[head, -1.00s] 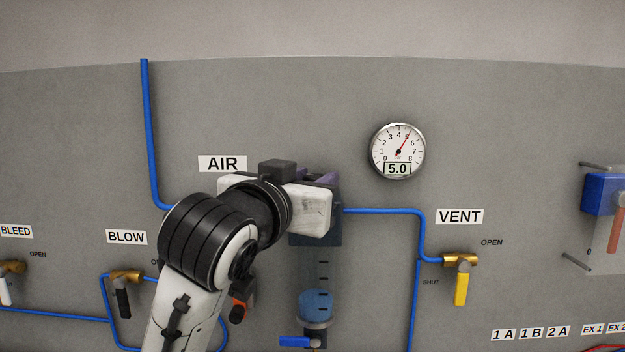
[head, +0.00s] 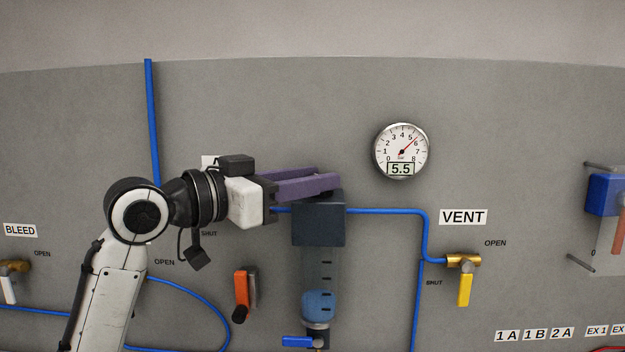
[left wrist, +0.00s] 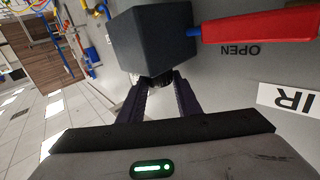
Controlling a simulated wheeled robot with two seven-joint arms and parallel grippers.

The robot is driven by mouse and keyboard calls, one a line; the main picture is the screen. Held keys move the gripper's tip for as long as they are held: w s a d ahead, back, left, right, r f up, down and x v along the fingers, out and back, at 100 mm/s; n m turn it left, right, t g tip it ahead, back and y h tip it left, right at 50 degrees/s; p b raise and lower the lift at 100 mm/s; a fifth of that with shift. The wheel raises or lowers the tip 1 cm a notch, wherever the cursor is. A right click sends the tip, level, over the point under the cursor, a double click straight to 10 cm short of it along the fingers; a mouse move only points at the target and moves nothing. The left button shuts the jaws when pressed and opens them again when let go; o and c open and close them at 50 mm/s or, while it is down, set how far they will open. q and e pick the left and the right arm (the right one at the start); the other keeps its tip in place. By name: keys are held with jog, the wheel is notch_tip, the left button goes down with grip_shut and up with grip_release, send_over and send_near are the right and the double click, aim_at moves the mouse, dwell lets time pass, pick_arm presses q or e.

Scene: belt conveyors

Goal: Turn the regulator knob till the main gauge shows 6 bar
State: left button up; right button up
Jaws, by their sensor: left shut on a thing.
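The main gauge (head: 402,150) is a round white dial on the grey panel. Its digital window reads 5.5, and its red needle points between 5 and 6. The regulator is a dark block (head: 319,222) over a clear bowl with blue liquid. My left gripper (head: 325,183), with purple fingers, reaches in from the left over the block's top. In the left wrist view the dark knob (left wrist: 157,80) shows between the fingertips, against the dark block. My right gripper is out of view.
A blue pipe (head: 385,211) runs right from the regulator to the VENT valve with its yellow lever (head: 465,290). An orange lever (head: 242,287) is below my left wrist. A blue drain tap (head: 297,342) is under the bowl. The panel around the gauge is clear.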

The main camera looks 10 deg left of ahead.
pick_arm(q)
jog(key=shift+w+a+m+g+h, duration=0.1)
jog(key=shift+a+m+g+h, duration=0.1)
jog(key=shift+m+g+h, duration=0.7)
jog(key=o, duration=1.1)
jog(key=shift+c, duration=0.2)
jog(key=b+v, duration=0.3)
jog(key=v, duration=0.7)
jog(key=shift+a, duration=0.15)
